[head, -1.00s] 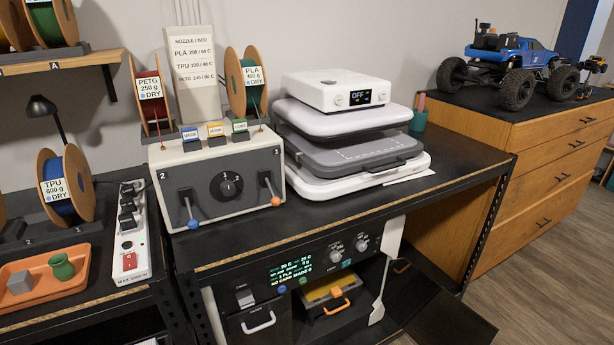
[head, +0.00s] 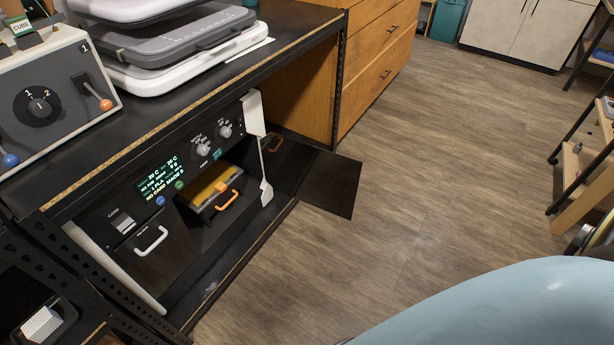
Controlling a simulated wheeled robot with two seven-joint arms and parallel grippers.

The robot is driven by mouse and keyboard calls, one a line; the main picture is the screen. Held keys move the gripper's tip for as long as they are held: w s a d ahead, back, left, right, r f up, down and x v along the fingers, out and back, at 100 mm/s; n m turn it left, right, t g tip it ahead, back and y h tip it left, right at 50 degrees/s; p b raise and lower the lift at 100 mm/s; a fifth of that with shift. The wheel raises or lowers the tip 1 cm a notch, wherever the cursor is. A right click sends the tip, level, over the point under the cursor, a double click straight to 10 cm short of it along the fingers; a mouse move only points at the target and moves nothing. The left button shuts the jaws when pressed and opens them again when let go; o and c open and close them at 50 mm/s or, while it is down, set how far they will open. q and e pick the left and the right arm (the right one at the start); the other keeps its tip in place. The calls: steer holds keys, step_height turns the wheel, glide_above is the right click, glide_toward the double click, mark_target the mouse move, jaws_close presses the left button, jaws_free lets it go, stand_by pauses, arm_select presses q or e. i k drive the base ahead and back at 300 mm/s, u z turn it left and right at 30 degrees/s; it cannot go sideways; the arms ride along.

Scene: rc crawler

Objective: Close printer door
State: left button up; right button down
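The printer (head: 120,222) sits under the black workbench, with a lit green display (head: 160,180) and knobs on its front panel. Its door (head: 332,184), a dark panel, is open and extends out to the right of the opening, over the wood floor. Inside the open chamber is a yellow-topped part with an orange handle (head: 222,203). A white upright piece (head: 266,192) stands at the right side of the opening. Neither of my grippers is in view.
The workbench (head: 235,72) overhangs the printer, and its black perforated leg (head: 341,75) stands behind the door. Wooden drawers (head: 375,65) stand at the back. The floor (head: 450,160) right of the door is clear. A shelf rack (head: 590,160) stands at far right.

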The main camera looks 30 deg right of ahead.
mark_target(327, 182)
steer(key=k, duration=0.9)
steer(key=z, duration=1.85)
steer(key=i, duration=4)
steer(key=u, duration=3.85)
steer(key=i, duration=0.45)
steer(key=z, duration=0.1)
